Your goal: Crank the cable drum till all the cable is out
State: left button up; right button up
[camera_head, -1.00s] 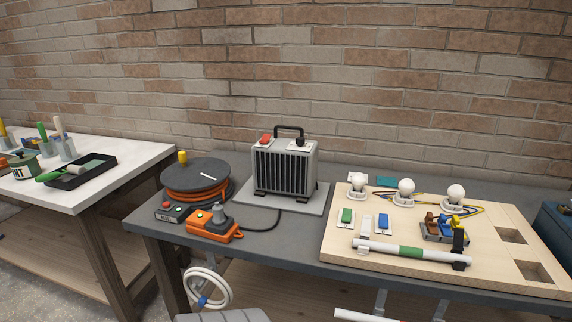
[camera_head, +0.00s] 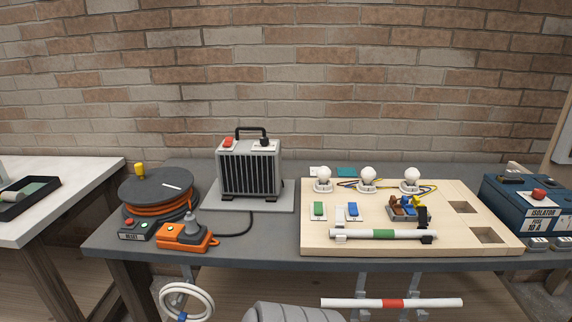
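The cable drum (camera_head: 156,194) stands at the left end of the grey bench. It has a dark round top with a white line, and orange cable is wound around it below the top. A yellow crank knob (camera_head: 140,169) stands up at the far left of the drum's rim. An orange connector box (camera_head: 186,237) with a grey plug on it sits in front of the drum. A dark cable runs from it toward the heater. Neither gripper shows in the head view. A grey rounded part at the bottom middle may be mine.
A grey heater (camera_head: 250,169) stands right of the drum on a plate. A wooden board (camera_head: 470,242) with bulbs and switches fills the bench's middle right. A blue isolator box (camera_head: 530,203) is at the right. A white coil (camera_head: 187,301) and a red-banded tube (camera_head: 391,303) hang below the front edge.

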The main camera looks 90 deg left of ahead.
aim_at(160, 193)
jog(key=u, duration=0.05)
jog(key=k, duration=2)
jog(key=u, duration=4.05)
jog(key=i, duration=1.9)
jog(key=z, duration=1.3)
